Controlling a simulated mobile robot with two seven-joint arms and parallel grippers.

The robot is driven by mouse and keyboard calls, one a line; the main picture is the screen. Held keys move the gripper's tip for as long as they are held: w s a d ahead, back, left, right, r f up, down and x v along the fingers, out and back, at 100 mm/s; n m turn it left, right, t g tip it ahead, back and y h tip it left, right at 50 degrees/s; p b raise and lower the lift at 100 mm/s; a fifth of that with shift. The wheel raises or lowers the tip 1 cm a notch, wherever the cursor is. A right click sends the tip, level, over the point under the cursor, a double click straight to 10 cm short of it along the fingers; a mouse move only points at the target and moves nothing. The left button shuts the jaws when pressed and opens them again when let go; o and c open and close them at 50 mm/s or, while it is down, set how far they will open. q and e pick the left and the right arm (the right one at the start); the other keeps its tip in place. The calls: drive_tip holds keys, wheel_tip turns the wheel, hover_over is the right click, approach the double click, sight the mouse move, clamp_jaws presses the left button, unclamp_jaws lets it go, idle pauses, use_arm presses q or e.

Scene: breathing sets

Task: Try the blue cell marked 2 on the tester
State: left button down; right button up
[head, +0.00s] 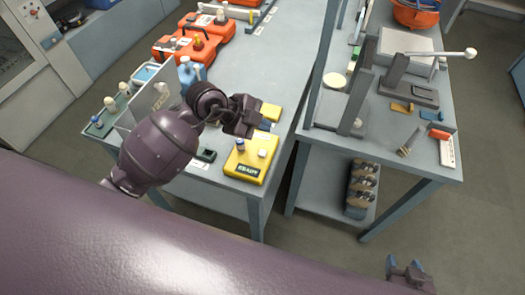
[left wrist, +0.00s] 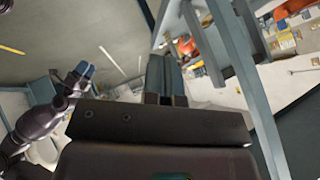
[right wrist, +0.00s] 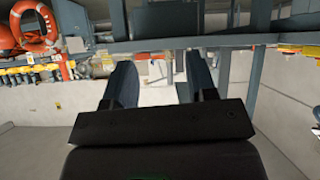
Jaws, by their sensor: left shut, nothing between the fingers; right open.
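A yellow tester (head: 245,170) lies near the front edge of the left bench, with a green display that seems to read READY. A small blue cell with a pale top (head: 240,145) stands upright at its left rear; no number is legible. A whitish round piece (head: 262,153) sits to its right. My left gripper (head: 262,125) is shut and empty, just behind and above the tester; its closed fingers also show in the left wrist view (left wrist: 165,75). My right gripper (head: 405,264) is open and empty, low over the floor at right; its parted fingers show in the right wrist view (right wrist: 160,85).
A green tray (head: 97,126) with several white-topped pieces is at the left bench end, partly behind my left arm. A blue bottle (head: 187,73) and orange cases (head: 200,45) stand farther back. A second bench (head: 385,145) with a press and small tools is at right.

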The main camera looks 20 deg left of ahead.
use_arm(q)
drive_tip(key=b, duration=0.1)
hover_over(262, 154)
wheel_tip(262, 154, down, 5)
drive_tip(key=shift+r, duration=0.2)
wheel_tip(262, 154, down, 2)
drive_tip(key=b, duration=0.3)
drive_tip(key=shift+f, duration=1.1)
use_arm(e)
drive_tip(key=shift+w+a+f+t, duration=0.1)
drive_tip(key=shift+w+f+t, duration=0.2)
drive_tip(key=shift+w+f, duration=0.7)
drive_tip(key=shift+s, duration=0.15)
drive_tip(key=shift+s+f, duration=0.4)
